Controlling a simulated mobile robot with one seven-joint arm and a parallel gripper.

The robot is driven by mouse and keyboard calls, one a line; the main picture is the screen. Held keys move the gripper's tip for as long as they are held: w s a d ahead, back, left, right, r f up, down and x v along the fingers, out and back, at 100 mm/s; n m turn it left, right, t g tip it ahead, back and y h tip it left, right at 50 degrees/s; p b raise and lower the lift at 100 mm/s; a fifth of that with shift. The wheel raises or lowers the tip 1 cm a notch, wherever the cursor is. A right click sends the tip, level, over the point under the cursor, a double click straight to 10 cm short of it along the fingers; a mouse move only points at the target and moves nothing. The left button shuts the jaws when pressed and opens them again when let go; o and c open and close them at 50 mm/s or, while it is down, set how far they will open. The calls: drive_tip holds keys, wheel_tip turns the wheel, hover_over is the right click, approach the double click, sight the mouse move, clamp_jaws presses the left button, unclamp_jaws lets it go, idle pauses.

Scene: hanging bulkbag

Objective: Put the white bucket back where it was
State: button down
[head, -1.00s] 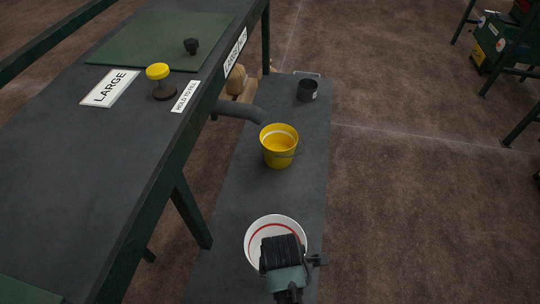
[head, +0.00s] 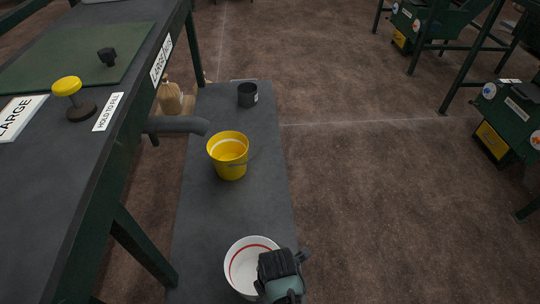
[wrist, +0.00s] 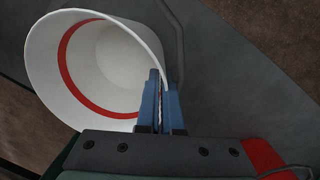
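The white bucket (head: 240,250), with a red band inside its rim, is at the near end of the low dark bench (head: 215,245). It is empty as far as I can see, and its base is partly out of sight. My gripper (head: 268,255) is at the bucket's right side. In the wrist view the bucket (wrist: 110,60) lies to the left, and my two blue fingers (wrist: 164,78) are close together with its wall between them. I cannot tell whether the bucket touches the bench.
A black cup (head: 247,98) stands at the far end. A taller table (head: 60,170) runs along the left. Open floor (head: 380,210) lies to the right.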

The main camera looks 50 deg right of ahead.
drive_tip(key=shift+f, duration=1)
drive_tip(key=c, duration=1.1)
unclamp_jaws()
drive_tip(key=shift+f, duration=0.1)
drive_tip(key=r+p, duration=0.1)
drive_tip(key=r, duration=0.3)
drive_tip(key=r+p, duration=0.1)
drive_tip(key=r, duration=0.3)
drive_tip(key=s+r+p, duration=0.1)
drive_tip(key=r, duration=0.3)
drive_tip(key=shift+s+a+r, duration=0.1)
drive_tip(key=shift+a+r, duration=0.05)
drive_tip(key=shift+a, duration=0.15)
